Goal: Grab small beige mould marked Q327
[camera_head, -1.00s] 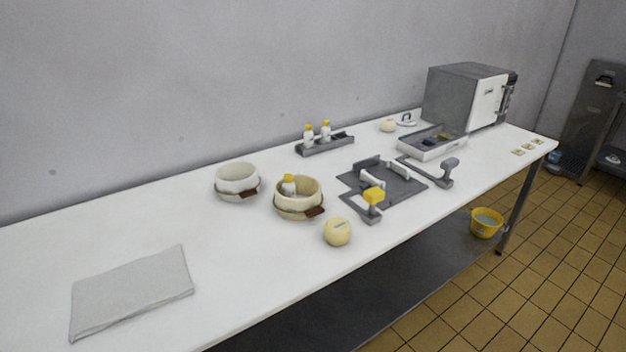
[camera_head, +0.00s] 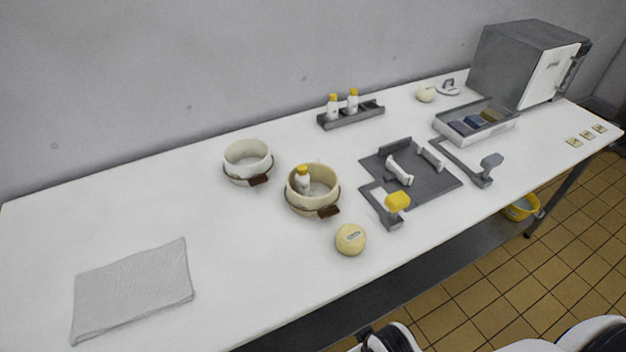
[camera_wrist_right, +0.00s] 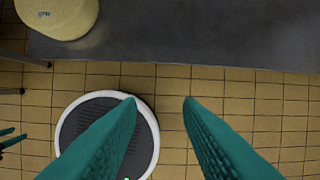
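Two round beige mould-like pieces are on the white table in the head view. One (camera_head: 350,239), with a small pale label, is near the front edge; the other (camera_head: 426,95) is at the back. Their markings are too small to read, so I cannot tell which is Q327. A round beige piece (camera_wrist_right: 60,15) with an unreadable dark mark is cut off at the wrist view's top left. My right gripper (camera_wrist_right: 158,100) is open and empty, its teal fingers apart over the floor. My left gripper (camera_wrist_right: 10,137) shows small at that view's left edge, fingers seemingly apart.
A cream pot (camera_head: 301,209) holding a bottle and a white pot (camera_head: 236,170) stand mid-table. Right of them are a dark mat (camera_head: 438,186), a tray (camera_head: 492,132) of coloured blocks, an oven (camera_head: 510,60) and small beige squares (camera_head: 587,134). A grey cloth (camera_head: 130,290) lies left; table around it is clear.

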